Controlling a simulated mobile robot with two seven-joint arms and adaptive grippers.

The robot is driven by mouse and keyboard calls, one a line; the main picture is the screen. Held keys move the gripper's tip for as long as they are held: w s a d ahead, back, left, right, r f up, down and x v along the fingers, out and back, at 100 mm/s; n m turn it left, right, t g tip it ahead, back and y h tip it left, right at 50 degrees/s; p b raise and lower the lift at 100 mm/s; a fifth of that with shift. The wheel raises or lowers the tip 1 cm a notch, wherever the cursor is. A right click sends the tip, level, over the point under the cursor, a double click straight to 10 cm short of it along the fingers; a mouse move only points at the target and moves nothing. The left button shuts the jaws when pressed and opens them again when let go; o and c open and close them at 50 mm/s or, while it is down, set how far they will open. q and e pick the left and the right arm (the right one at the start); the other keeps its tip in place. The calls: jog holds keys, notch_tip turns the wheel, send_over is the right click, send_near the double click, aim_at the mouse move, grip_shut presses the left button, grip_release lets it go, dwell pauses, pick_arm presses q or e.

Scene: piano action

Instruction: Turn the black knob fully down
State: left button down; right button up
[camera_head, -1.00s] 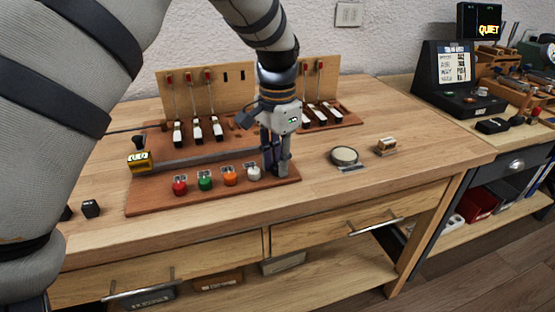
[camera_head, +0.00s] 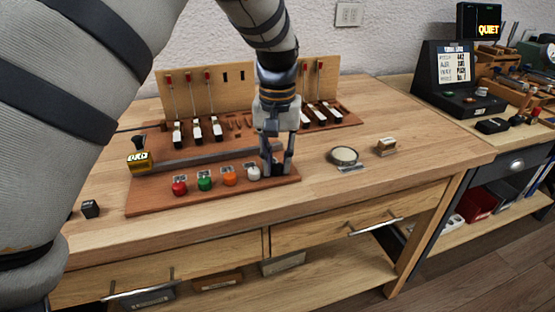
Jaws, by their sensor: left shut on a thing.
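A wooden board (camera_head: 140,204) on the bench carries a row of coloured knobs: red (camera_head: 179,188), green (camera_head: 204,183), orange (camera_head: 229,178) and white (camera_head: 253,173). My left gripper (camera_head: 278,170) points down at the right end of this row, just right of the white knob. My right gripper is not in view.
Behind the knobs, an upright wooden panel (camera_head: 240,80) carries red-tipped rods above white-tipped keys (camera_head: 197,131). A round pad (camera_head: 344,156) and a small wooden block (camera_head: 386,147) lie right. The bench front right is clear.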

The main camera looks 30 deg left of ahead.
aim_at(278, 165)
pick_arm(q)
jog(key=shift+n, duration=0.4)
jog(key=c, duration=1.4)
grip_release()
notch_tip(278, 165, up, 8)
